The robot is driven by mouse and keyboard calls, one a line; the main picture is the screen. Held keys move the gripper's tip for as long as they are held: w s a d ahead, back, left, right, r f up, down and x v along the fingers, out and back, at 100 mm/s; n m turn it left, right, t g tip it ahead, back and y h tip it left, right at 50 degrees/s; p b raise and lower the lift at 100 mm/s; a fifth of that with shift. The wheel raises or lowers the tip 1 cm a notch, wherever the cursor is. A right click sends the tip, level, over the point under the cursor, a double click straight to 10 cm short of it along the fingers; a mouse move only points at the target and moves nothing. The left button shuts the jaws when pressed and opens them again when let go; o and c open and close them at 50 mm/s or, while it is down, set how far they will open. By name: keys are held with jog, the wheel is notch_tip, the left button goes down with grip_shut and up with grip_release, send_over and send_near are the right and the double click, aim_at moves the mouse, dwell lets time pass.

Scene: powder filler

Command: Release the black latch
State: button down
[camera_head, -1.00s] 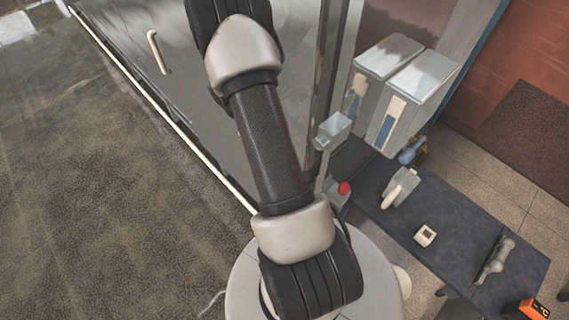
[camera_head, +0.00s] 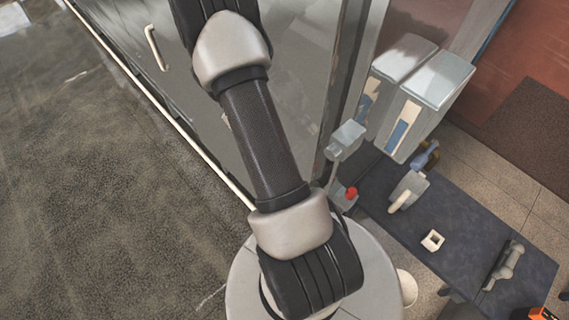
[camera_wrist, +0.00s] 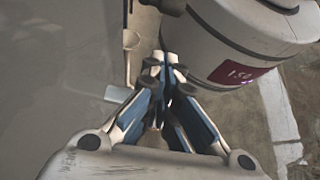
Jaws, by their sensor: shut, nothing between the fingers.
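My gripper (camera_wrist: 166,62) is in the wrist view with its fingertips together and nothing between them. I cannot tell whether the fingertips touch the container. In the head view the arm hides its own end, and I make out no latch there.
A light handle (camera_wrist: 130,40) on a grey panel stands left of the fingers. In the head view, a glassy cabinet (camera_head: 295,60) with a pale handle (camera_head: 155,47) is behind the arm.

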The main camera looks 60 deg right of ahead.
jog(key=w+r, duration=0.3)
jog(key=r, duration=0.1)
jog(key=shift+w+b, duration=0.3)
dwell(0.3)
